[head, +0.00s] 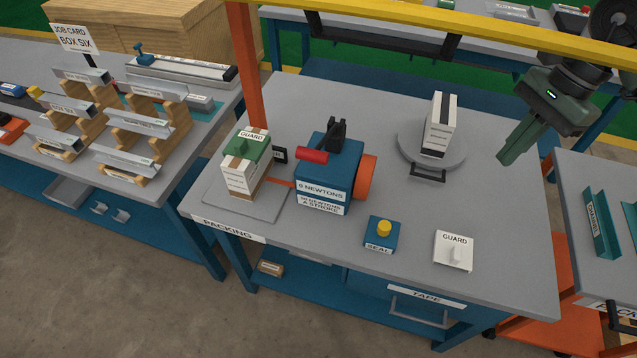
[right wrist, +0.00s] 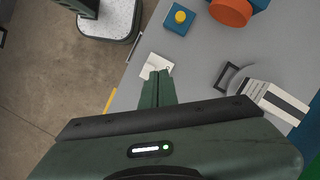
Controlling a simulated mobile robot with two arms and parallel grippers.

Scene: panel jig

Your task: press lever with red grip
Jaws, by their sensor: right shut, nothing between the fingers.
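The lever's red grip (head: 312,155) lies roughly level on top of a blue press box (head: 324,178), in front of a black bracket (head: 337,133). The box is labelled "0 NEWTONS" and "50 NEWTONS A STROKE", and an orange disc (head: 365,180) is on its right side. In the right wrist view only the orange disc (right wrist: 231,11) and a bit of the box show at the top. My right gripper (head: 504,160) is shut and empty, above the bench's right side, well right of the lever. Its closed fingers also show in the right wrist view (right wrist: 158,82). My left gripper is out of view.
A green-topped carton (head: 244,165) stands left of the press. A striped carton (head: 439,125) stands on a round turntable (head: 404,147) between press and gripper. A yellow SEAL button (head: 384,228) and white GUARD plate (head: 454,250) are in front. An orange post (head: 247,70) rises behind.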

